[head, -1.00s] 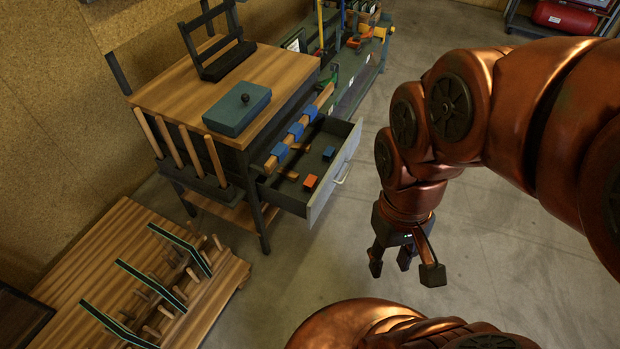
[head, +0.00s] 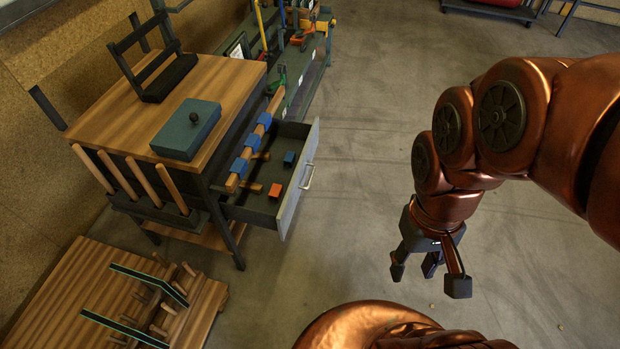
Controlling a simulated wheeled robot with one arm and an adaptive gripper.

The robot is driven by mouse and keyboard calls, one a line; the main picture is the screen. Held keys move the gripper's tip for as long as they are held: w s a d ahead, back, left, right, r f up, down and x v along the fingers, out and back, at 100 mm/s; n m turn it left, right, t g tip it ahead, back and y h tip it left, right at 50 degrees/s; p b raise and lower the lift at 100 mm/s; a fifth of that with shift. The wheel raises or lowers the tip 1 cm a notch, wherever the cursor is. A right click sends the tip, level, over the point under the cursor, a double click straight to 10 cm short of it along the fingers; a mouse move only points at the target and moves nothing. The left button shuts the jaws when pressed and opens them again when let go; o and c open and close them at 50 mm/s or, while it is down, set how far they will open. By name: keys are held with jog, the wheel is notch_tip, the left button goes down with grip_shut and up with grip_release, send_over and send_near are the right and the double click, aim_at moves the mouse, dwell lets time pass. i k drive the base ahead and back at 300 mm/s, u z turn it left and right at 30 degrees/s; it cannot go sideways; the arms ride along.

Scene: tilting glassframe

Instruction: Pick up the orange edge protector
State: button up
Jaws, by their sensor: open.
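The orange edge protector (head: 275,190) is a small orange block lying on the floor of the open drawer (head: 262,209) under the workbench. A blue block (head: 289,158) lies farther back in the same drawer. My gripper (head: 430,278) hangs with its fingers spread, open and empty, over the grey floor. It is to the right of the drawer and well apart from it.
A wooden rail with blue clamps (head: 240,166) runs along the bench side of the drawer. A teal box (head: 186,129) sits on the bench top (head: 212,80). A wooden pallet with glass panels (head: 70,283) stands at lower left. Clear floor (head: 370,150) separates drawer and arm.

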aim_at(276, 190)
jog(key=z, duration=0.35)
jog(key=i, duration=0.95)
jog(key=u, duration=2.75)
